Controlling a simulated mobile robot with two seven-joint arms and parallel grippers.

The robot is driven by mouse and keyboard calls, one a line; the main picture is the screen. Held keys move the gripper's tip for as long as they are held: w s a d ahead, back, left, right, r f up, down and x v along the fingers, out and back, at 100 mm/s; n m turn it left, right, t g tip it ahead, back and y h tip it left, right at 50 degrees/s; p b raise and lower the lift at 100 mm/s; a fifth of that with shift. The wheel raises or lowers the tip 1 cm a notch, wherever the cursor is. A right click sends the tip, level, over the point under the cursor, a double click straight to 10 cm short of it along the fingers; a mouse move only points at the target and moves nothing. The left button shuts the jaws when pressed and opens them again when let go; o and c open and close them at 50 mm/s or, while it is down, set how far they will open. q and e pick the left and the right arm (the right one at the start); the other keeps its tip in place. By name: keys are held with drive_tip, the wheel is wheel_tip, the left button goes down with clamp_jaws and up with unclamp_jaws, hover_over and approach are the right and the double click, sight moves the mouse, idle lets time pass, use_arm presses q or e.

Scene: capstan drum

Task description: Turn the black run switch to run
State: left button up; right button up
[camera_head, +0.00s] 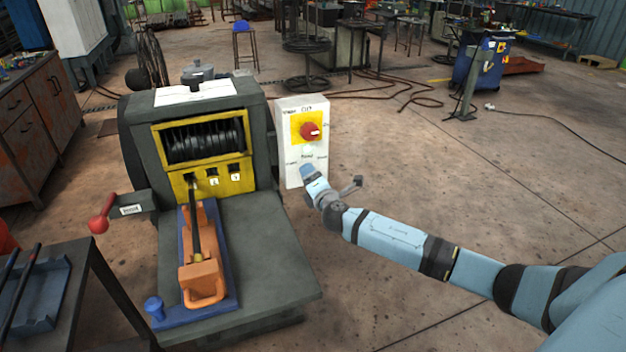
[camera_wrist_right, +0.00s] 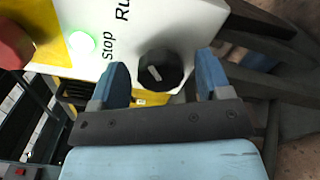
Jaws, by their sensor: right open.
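The black run switch (camera_wrist_right: 160,72) is a round knob with a short white mark on a white control box (camera_wrist_right: 190,18). The words "stop" and "Run" are printed beside it. My right gripper (camera_wrist_right: 161,66) is open, with one blue finger on each side of the knob; I cannot tell whether either finger touches it. In the head view the white control box (camera_head: 290,165) stands right of the machine, and my right gripper (camera_head: 309,174) is at its lower front, hiding the black switch. My left gripper is not in view.
A red rotary knob (camera_head: 311,131) on a yellow plate sits higher on the box. A green lamp (camera_wrist_right: 83,45) glows near the switch. The grey machine (camera_head: 240,240) holds an orange block (camera_head: 200,272). A red-knobbed lever (camera_head: 99,225) sticks out left.

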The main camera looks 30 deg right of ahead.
drive_tip(key=v, duration=1.4)
drive_tip(key=shift+w+d, duration=0.1)
